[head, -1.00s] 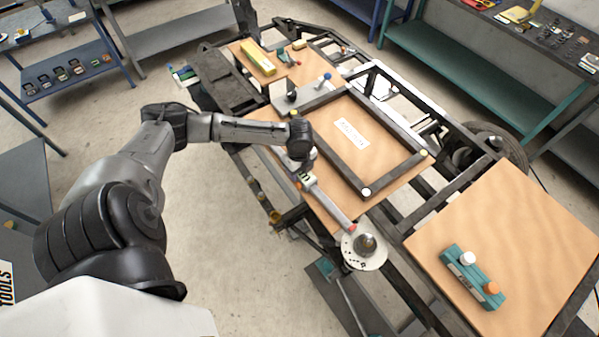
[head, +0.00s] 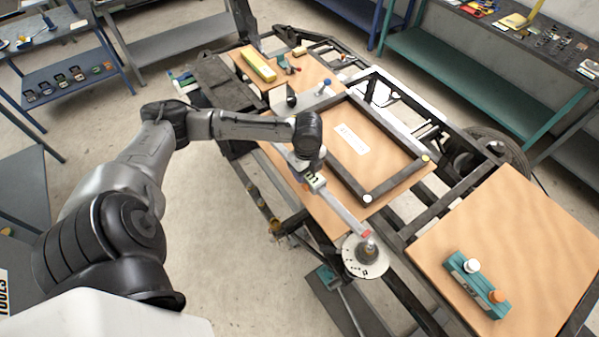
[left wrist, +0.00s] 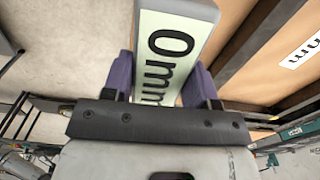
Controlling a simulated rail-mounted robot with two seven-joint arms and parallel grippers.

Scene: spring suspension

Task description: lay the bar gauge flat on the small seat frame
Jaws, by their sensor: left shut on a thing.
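The bar gauge (head: 340,205) is a long pale grey bar with a red band near its far end. My left gripper (head: 312,168) is shut on its display end. In the left wrist view the gauge's pale face (left wrist: 168,50) reads "0 mm" between my dark purple fingers (left wrist: 160,85). The small seat frame (head: 378,188) is a dark rectangular frame lying on a wooden board, with white and yellow corner caps and a white label inside. The gauge is left of the frame's near-left side in the head view, apparently above the board; its height is unclear. My right gripper is not in view.
A round white plate with a metal knob (head: 365,257) is by the gauge's red end. A teal block (head: 475,283) with white and orange knobs lies on the right board (head: 530,225).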

